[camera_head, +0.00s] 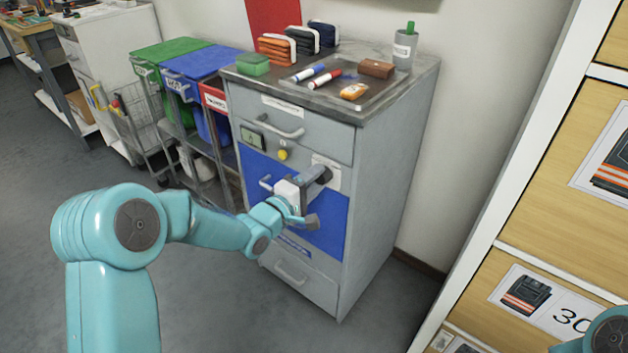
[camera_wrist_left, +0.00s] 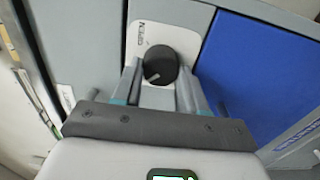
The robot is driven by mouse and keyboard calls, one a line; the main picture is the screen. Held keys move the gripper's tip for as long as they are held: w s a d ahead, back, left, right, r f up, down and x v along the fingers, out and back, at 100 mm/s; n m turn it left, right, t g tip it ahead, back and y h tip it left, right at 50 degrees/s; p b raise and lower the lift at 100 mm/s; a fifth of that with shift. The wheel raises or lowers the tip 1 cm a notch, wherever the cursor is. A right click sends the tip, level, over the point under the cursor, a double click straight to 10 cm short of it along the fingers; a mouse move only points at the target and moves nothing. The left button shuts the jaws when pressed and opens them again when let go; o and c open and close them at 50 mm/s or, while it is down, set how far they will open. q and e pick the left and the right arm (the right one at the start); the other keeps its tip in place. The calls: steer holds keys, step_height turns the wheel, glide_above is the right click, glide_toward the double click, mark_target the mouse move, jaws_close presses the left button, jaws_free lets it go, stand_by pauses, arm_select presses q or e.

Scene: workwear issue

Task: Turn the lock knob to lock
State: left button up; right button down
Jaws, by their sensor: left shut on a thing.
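The lock knob (camera_wrist_left: 160,65) is a dark round knob on a white plate (camera_wrist_left: 148,38) with small lettering, seen in the wrist view. My right gripper is out of view; only a teal part of that arm shows at the lower right.
The grey cabinet (camera_head: 385,180) has a blue door (camera_head: 328,237), drawer handles and a yellow button (camera_head: 283,154). A tray (camera_head: 378,92) with markers is on top. Green and blue bins (camera_head: 205,60) stand left. A wooden-front shelf (camera_head: 560,220) stands right. The floor at left is clear.

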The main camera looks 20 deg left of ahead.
arm_select(q)
steer(key=o, duration=1.1)
steer(key=shift+c, duration=0.2)
steer(key=p+v, duration=0.1)
steer(key=v, duration=1.5)
steer(key=shift+s+p, duration=0.25)
steer(key=shift+p, duration=0.05)
